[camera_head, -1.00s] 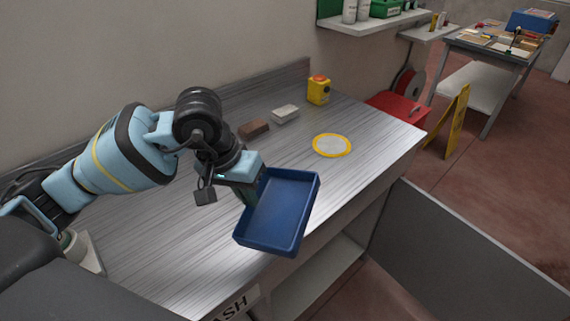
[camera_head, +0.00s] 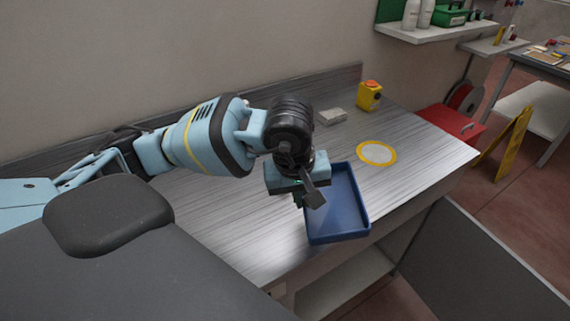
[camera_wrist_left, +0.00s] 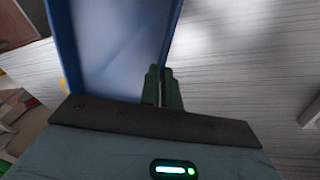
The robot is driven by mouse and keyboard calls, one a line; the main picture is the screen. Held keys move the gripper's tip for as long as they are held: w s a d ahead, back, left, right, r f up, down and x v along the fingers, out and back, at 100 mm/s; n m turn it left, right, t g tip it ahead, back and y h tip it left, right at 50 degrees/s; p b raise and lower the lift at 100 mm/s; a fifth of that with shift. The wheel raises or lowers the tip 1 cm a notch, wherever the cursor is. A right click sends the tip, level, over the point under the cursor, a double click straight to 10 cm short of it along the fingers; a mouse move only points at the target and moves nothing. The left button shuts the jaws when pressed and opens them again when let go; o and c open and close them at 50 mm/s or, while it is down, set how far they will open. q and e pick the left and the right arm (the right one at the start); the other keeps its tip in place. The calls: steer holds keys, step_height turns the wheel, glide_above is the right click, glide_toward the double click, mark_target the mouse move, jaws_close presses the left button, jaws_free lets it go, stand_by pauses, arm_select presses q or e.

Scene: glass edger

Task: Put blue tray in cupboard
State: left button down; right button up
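The blue tray (camera_head: 343,221) hangs in the air over the front edge of the metal worktop, open side up and somewhat tilted. My left gripper (camera_head: 301,201) is at its left side. In the left wrist view, the green fingers (camera_wrist_left: 162,88) are closed together on the side wall of the tray (camera_wrist_left: 118,50). My right gripper is not in view.
On the worktop (camera_head: 420,150) are a yellow-ringed disc (camera_head: 376,153), a yellow box with an orange top (camera_head: 369,96) and a pale block (camera_head: 333,117). A red box (camera_head: 450,122) and a yellow floor sign (camera_head: 505,145) stand beyond the right end.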

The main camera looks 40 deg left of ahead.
arm_select(q)
steer(key=a+f+n+g, duration=0.1)
steer(key=a+f+n, duration=0.1)
steer(key=n, duration=0.9)
steer(key=s+a+f+n+g, duration=0.1)
steer(key=a+f+n, duration=0.1)
steer(key=n, duration=1)
steer(key=shift+s+a+y+b, duration=0.3)
steer(key=shift+a, duration=0.5)
steer(key=w+a, duration=0.3)
steer(key=w, duration=0.1)
steer(key=w+a+f, duration=0.1)
steer(key=w+a, duration=0.2)
steer(key=w, duration=0.1)
steer(key=w+a, duration=0.3)
steer(key=w, duration=0.1)
steer(key=shift+w+a+f, duration=0.1)
steer(key=shift+f, duration=0.05)
steer(key=shift+w, duration=0.1)
steer(key=shift+w+a, duration=0.2)
steer(key=shift+f, duration=1.8)
steer(key=shift+f, duration=0.15)
